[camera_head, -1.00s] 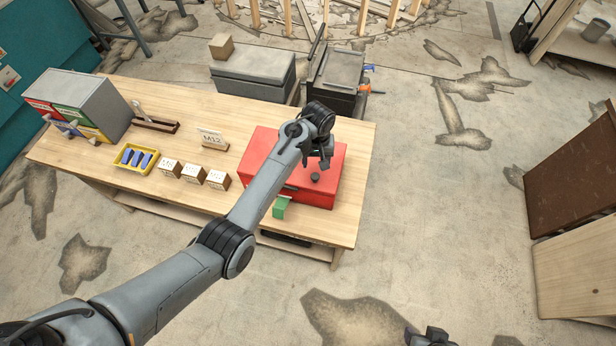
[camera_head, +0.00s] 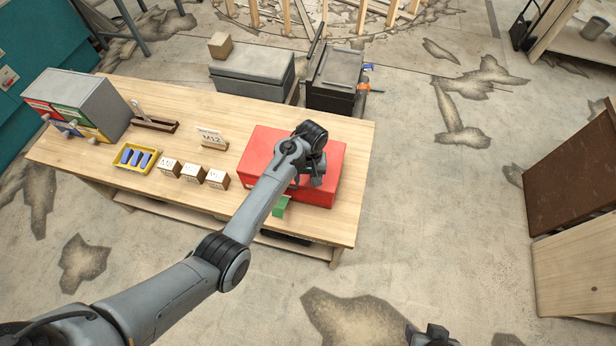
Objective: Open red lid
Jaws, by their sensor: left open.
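A red box with a red lid (camera_head: 262,145) stands at the right end of the wooden table; the lid lies flat on it. My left arm reaches across the table from the lower left. My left gripper (camera_head: 312,183) is open above the front right part of the lid. The dark knob on the lid is hidden behind the gripper. I cannot tell whether the fingers touch it. A small green piece (camera_head: 281,206) sits at the box's front edge, partly behind my arm. My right gripper (camera_head: 432,337) barely shows at the bottom edge.
On the table (camera_head: 224,103) are a yellow tray (camera_head: 122,164) with blue parts, several small wooden blocks (camera_head: 193,174), an M12 sign (camera_head: 211,139) and a drawer cabinet (camera_head: 85,95). Grey and black cases (camera_head: 252,72) stand behind the table.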

